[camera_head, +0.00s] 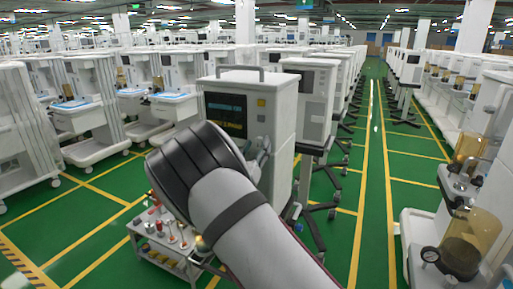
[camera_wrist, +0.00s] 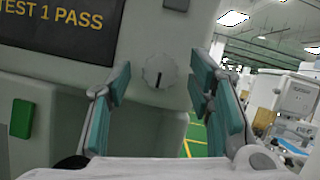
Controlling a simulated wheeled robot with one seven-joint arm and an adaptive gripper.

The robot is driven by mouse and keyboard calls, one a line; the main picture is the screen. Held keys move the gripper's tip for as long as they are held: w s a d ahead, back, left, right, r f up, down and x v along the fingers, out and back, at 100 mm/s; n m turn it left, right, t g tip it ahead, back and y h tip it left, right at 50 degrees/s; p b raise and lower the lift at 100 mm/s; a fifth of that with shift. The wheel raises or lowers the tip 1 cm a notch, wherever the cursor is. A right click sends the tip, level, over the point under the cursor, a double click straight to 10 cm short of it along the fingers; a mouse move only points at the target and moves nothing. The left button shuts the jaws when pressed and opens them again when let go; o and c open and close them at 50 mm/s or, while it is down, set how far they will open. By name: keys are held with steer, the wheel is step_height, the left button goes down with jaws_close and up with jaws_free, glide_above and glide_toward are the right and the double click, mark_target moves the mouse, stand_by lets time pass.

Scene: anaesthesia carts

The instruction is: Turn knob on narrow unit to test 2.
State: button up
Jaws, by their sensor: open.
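The narrow unit (camera_head: 282,120) is a tall white box with a handle on top, in the middle of the head view. Its dark screen (camera_head: 226,114) faces me; in the wrist view the screen (camera_wrist: 62,22) reads "TEST 1 PASS". The round, pale knob (camera_wrist: 160,71) with a dark pointer mark is on the unit's front, right of the screen and below a grey block. My gripper (camera_wrist: 161,95) is open, its teal-padded fingers either side of the knob in the picture, with no visible contact. In the head view my arm hides the knob and most of the gripper.
A green button (camera_wrist: 22,118) is left of the knob. A small trolley (camera_head: 165,245) with several bottles and tools stands in front of the unit. Similar units (camera_head: 313,95) line up behind it. A green floor aisle (camera_head: 374,170) runs clear to the right.

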steer(key=shift+c, duration=0.6)
jaws_close()
steer(key=shift+m, duration=0.4)
steer(key=m+g+h, duration=0.1)
steer(key=m, duration=0.1)
steer(key=m+h+b, duration=0.1)
steer(key=m, duration=0.2)
steer(key=m+g+h+b, duration=0.1)
steer(key=m+h, duration=0.1)
steer(key=shift+w+a+m+g, duration=0.2)
steer(key=shift+m+g, duration=0.1)
steer(key=shift+m, duration=0.1)
steer(key=m+g+h+b, duration=0.1)
steer(key=m, duration=0.3)
steer(key=m+g+b, duration=0.1)
steer(key=m+g, duration=0.1)
steer(key=m, duration=0.2)
steer(key=shift+a+r+h, duration=0.1)
steer(key=shift+h, duration=0.3)
steer(key=shift+o, duration=0.6)
jaws_free()
